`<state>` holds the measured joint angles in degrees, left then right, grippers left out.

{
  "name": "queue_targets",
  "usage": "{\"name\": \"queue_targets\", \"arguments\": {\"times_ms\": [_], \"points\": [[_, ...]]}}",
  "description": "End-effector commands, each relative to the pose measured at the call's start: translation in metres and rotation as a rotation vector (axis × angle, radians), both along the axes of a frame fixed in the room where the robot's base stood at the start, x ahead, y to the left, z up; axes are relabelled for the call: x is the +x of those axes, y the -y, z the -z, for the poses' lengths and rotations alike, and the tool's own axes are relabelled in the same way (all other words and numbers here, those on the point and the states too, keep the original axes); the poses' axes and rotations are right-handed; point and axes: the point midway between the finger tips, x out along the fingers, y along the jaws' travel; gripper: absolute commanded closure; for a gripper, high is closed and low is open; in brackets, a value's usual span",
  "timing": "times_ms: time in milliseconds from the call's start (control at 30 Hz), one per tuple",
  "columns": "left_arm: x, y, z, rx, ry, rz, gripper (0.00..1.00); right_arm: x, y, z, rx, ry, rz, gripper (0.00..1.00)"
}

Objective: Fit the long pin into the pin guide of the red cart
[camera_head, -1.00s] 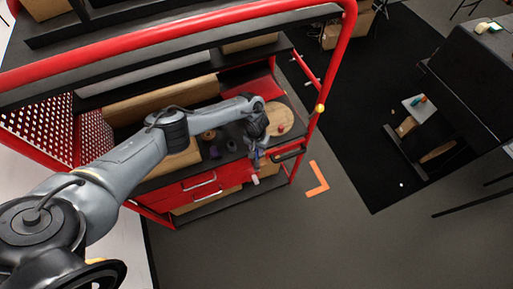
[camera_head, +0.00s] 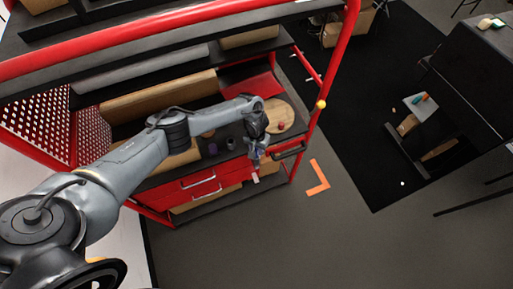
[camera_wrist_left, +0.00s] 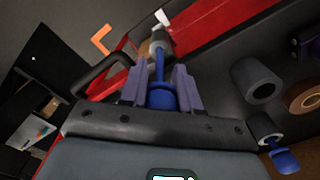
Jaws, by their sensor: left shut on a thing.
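My left gripper (camera_head: 257,152) is over the front right edge of the red cart (camera_head: 182,187). In the left wrist view its two purple fingers (camera_wrist_left: 158,88) are shut on the blue head of the long pin (camera_wrist_left: 159,68). The blue shaft points away from the gripper toward a grey cylindrical piece (camera_wrist_left: 157,40) at the cart's edge, which looks like the pin guide. The shaft's tip meets or overlaps that piece; I cannot tell whether it is inside. My right gripper is not in view.
A grey cylinder (camera_wrist_left: 256,80), a tan ring (camera_wrist_left: 307,98) and another blue pin (camera_wrist_left: 285,159) lie on the cart top. A round wooden board (camera_head: 281,116) is behind the gripper. The cart's black handle (camera_head: 288,153) is close by. The floor in front is clear.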

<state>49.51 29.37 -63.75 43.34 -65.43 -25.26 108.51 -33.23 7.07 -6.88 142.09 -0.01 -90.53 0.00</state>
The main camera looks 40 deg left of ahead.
Motion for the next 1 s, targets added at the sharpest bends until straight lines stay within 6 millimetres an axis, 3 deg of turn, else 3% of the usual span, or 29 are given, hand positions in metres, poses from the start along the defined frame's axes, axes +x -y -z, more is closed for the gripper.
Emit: {"name": "queue_targets", "arguments": {"times_ms": [567, 600, 733, 767, 1000], "points": [[0.0, 0.0, 0.016, 0.0, -0.001, 0.0, 0.99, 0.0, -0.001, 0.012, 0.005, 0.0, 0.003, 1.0], [0.0, 0.0, 0.014, 0.0, 0.0, 0.0, 0.63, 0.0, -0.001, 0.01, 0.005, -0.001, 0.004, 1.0], [0.0, 0.0, 0.014, 0.0, 0.0, 0.0, 0.43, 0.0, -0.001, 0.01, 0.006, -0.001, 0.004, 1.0], [0.0, 0.0, 0.014, 0.0, -0.001, 0.0, 0.39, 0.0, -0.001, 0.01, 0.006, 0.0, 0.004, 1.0], [0.0, 0.0, 0.014, 0.0, -0.001, 0.0, 0.39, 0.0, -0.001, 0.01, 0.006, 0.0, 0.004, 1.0]]}}
